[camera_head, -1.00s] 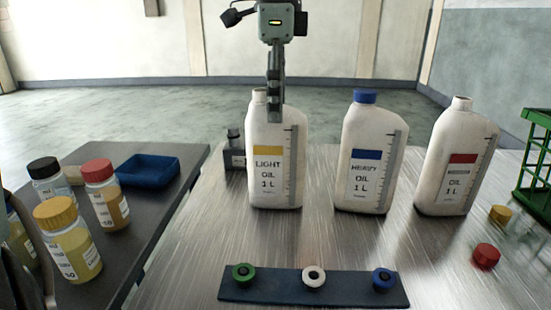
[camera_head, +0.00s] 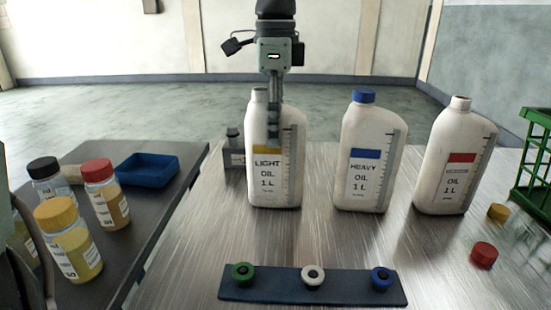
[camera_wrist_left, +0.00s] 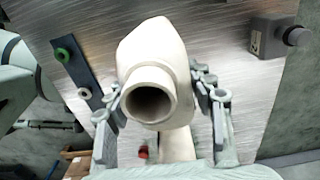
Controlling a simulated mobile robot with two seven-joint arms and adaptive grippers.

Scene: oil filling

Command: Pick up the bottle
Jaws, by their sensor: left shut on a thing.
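The white LIGHT OIL bottle (camera_head: 263,185), with a yellow band and no cap, stands upright on the metal table. My left gripper (camera_head: 273,135) reaches down from above and is shut on its upper body. In the left wrist view, the bottle's open neck (camera_wrist_left: 150,97) faces the camera, and the left fingers (camera_wrist_left: 162,105) press its two sides. Two similar bottles stand to its right: a HEAVY OIL bottle (camera_head: 368,150) with a blue cap and an uncapped one with a red band (camera_head: 452,155).
A dark strip (camera_head: 335,297) with green, white and blue caps lies in front. A small grey block device (camera_head: 233,158) stands close behind and left of the bottle. A red cap (camera_head: 483,256), a yellow cap (camera_head: 499,213) and a green crate (camera_head: 538,165) are at right. Jars stand on the left table.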

